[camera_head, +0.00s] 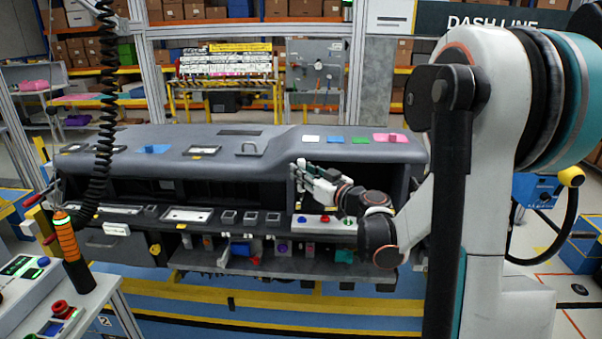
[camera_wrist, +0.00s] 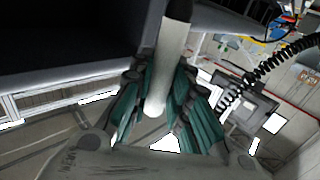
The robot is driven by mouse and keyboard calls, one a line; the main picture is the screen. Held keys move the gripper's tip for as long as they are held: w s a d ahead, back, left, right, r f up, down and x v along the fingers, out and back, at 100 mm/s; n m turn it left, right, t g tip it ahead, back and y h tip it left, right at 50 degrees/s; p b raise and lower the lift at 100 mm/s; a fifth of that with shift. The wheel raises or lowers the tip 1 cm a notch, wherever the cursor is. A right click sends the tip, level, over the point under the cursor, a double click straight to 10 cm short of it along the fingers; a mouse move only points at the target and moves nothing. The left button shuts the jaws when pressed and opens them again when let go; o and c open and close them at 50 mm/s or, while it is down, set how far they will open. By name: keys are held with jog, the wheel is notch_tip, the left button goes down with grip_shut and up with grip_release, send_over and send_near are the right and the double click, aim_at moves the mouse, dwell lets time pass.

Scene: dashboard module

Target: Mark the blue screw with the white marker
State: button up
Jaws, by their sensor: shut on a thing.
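The white marker (camera_wrist: 173,45) is a pale round rod running from the top middle of the wrist view down between the teal-padded fingers of my gripper (camera_wrist: 160,95). My gripper is shut on it. In the head view my gripper (camera_head: 314,174) is at the right part of the dashboard, in front of its dark opening. The marker is too small to make out surely there. Below the gripper, a white strip carries a small blue round piece (camera_head: 302,219), which may be the blue screw. The wrist view does not show it.
The grey dashboard module (camera_head: 225,142) spans the middle, with coloured pads on top. Red (camera_head: 325,219) and green (camera_head: 349,220) pieces sit on the white strip. A lower shelf holds several small coloured parts. An orange-handled tool (camera_head: 68,240) on a black coiled cable is at left.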

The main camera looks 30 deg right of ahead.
aim_at(303, 191)
jog(key=shift+s+f, duration=0.1)
jog(key=shift+s, duration=0.05)
jog(key=shift+f+b, duration=2.45)
jog(key=shift+f, duration=0.15)
jog(key=shift+f+b, duration=0.3)
jog(key=shift+b, duration=0.05)
jog(key=shift+r+p, duration=1.8)
jog(key=shift+r, duration=0.75)
